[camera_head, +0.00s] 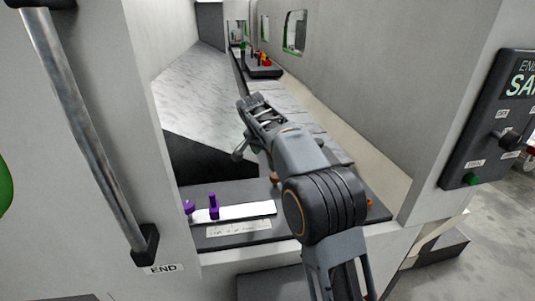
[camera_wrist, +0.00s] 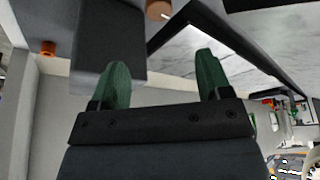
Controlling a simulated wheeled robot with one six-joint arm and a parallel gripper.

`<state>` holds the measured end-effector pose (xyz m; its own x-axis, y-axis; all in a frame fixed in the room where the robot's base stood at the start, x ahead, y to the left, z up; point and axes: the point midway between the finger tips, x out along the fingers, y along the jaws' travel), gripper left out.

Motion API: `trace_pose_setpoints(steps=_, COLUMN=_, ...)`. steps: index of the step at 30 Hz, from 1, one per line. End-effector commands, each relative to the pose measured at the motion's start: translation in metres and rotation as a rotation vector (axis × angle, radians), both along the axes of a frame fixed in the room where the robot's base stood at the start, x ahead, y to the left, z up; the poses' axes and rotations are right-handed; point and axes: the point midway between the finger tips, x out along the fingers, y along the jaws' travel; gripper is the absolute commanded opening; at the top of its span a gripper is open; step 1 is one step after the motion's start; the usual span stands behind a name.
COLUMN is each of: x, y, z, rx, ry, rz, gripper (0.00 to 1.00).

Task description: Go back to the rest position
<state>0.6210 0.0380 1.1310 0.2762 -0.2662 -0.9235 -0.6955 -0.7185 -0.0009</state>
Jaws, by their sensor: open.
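My gripper (camera_head: 252,106) is at the end of my arm, which reaches from the lower right into a recessed bay in the head view. In the wrist view my gripper (camera_wrist: 161,66) shows two green fingers spread apart with nothing between them. A dark block (camera_wrist: 110,45) appears behind the left finger, and a brown round piece (camera_wrist: 158,9) is at the top edge. I cannot tell their distance from the fingers. My arm hides part of the bay floor.
Purple pegs (camera_head: 213,205) stand by a white strip (camera_head: 245,211) on the dark front ledge. A metal handle (camera_head: 85,130) is at left, and a switch panel (camera_head: 490,125) at right. A dark tray (camera_head: 262,71) with coloured pieces lies deeper in. Pale walls flank the opening.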

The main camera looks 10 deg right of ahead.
Motion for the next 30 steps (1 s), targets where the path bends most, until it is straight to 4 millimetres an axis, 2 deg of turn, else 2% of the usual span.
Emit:
trace_pose_setpoints(steps=6, x=0.0, y=0.0, z=0.0, rx=-0.003, ry=0.003, rz=0.01, gripper=0.71)
trace_pose_setpoints(steps=10, x=0.004, y=0.002, z=-0.002, rx=-0.021, ry=0.012, rz=0.112, gripper=0.71)
trace_pose_setpoints(steps=11, x=0.003, y=0.004, z=-0.011, rx=-0.027, ry=0.033, rz=0.158, gripper=0.71)
trace_pose_setpoints(steps=12, x=-0.002, y=0.006, z=-0.03, rx=-0.03, ry=0.077, rz=0.229, gripper=0.71)
trace_pose_setpoints(steps=14, x=-0.015, y=0.008, z=-0.047, rx=-0.031, ry=0.128, rz=0.33, gripper=0.71)
trace_pose_setpoints(steps=16, x=-0.037, y=0.007, z=-0.058, rx=-0.024, ry=0.169, rz=0.432, gripper=0.71)
trace_pose_setpoints(steps=20, x=-0.086, y=0.002, z=-0.069, rx=-0.005, ry=0.211, rz=0.592, gripper=0.71)
trace_pose_setpoints(steps=30, x=-0.234, y=-0.019, z=-0.092, rx=0.04, ry=0.204, rz=0.823, gripper=0.71)
